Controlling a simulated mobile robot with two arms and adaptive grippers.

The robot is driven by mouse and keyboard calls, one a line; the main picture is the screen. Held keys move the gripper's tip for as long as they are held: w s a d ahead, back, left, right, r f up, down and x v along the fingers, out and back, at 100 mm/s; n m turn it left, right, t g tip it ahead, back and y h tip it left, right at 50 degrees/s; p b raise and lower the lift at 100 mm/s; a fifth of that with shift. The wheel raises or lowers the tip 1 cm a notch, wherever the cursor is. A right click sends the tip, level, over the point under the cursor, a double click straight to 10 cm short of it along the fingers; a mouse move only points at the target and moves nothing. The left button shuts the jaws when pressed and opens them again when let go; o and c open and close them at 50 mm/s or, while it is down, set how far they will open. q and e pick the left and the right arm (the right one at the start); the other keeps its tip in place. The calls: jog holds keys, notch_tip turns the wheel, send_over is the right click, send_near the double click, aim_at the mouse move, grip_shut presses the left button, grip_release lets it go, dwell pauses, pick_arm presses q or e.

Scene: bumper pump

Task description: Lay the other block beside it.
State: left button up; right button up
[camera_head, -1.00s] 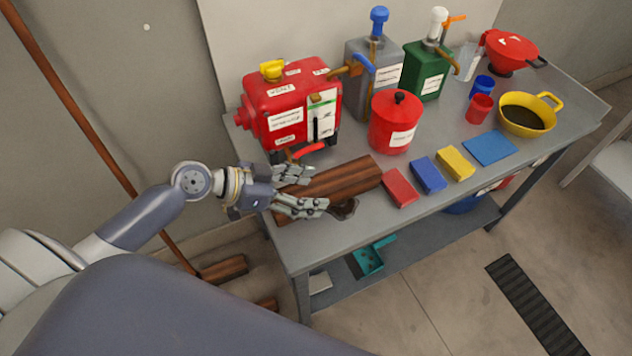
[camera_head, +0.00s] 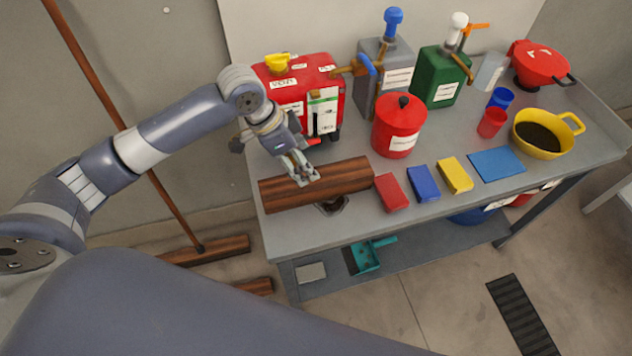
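A wooden piece (camera_head: 215,250) on the floor is at the foot of the long pole. Another wooden piece (camera_head: 257,287) lies nearer, partly hidden by my body. My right gripper is out of view.
A red machine (camera_head: 285,95) stands behind the block and a red lidded can (camera_head: 398,125) to its right. Red (camera_head: 391,192), blue (camera_head: 423,184) and yellow (camera_head: 456,175) pads lie right of it. The table's front edge (camera_head: 330,240) is close.

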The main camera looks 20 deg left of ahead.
aim_at(317, 184)
pick_arm(q)
jog(key=x, duration=0.3)
jog(key=shift+w+d+f, duration=0.1)
jog(key=shift+d+f, duration=0.05)
jog(key=shift+f, duration=0.15)
jog(key=shift+d+f+p, duration=0.3)
jog(key=shift+f+p, duration=0.15)
jog(key=shift+f, duration=0.05)
jog(key=p+x, duration=0.1)
jog(key=x, duration=0.2)
jog(key=shift+d+f, duration=0.15)
jog(key=shift+f, duration=0.05)
jog(key=shift+w+d+f, duration=0.15)
jog(key=shift+f, duration=0.35)
jog(key=c, duration=1.3)
jog(key=shift+r, duration=0.1)
grip_shut()
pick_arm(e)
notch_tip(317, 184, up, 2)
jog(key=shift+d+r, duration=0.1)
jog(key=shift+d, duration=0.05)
pick_arm(q)
jog(key=shift+w+r, duration=0.1)
